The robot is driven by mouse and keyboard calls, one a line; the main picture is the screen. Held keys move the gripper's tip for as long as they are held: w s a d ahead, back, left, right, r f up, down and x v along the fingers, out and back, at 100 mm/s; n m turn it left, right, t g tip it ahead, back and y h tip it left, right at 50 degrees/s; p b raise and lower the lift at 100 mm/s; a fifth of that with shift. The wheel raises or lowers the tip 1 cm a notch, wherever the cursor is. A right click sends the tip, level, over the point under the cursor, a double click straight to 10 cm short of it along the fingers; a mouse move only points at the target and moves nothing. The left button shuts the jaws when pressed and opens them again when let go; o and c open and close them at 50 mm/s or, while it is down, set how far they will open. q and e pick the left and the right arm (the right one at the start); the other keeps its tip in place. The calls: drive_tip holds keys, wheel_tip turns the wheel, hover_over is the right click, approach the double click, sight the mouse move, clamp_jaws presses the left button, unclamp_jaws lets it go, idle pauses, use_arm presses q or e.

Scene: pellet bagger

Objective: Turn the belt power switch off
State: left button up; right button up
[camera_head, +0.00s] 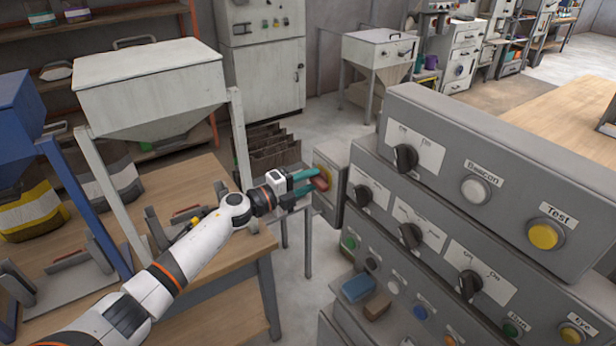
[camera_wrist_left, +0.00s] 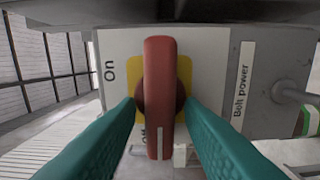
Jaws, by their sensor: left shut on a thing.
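The belt power switch (camera_wrist_left: 160,95) is a red bar handle on a round hub over a yellow plate. In the left wrist view the bar stands upright, and a white mark on its lower end lies beside the partly hidden Off label. The On label is at the upper left, and a Belt power label (camera_wrist_left: 243,85) is on the right. In the head view the red handle (camera_head: 320,183) shows at the small grey box. My left gripper (camera_head: 312,181) is shut on the handle, one teal finger on each side. My right gripper is not in view.
A grey stepped control panel (camera_head: 440,195) with several black knobs and buttons stands just right of the switch box. A wooden table (camera_head: 225,280) with a white hopper (camera_head: 150,85) is on the left. Blue and brown blocks (camera_head: 358,287) lie on the panel's lower ledge.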

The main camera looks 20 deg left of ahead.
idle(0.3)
use_arm(q)
drive_tip(key=o, duration=0.6)
drive_tip(key=b+v, duration=0.3)
drive_tip(key=v, duration=0.9)
drive_tip(key=shift+a+f, duration=0.1)
drive_tip(key=shift+f, duration=0.05)
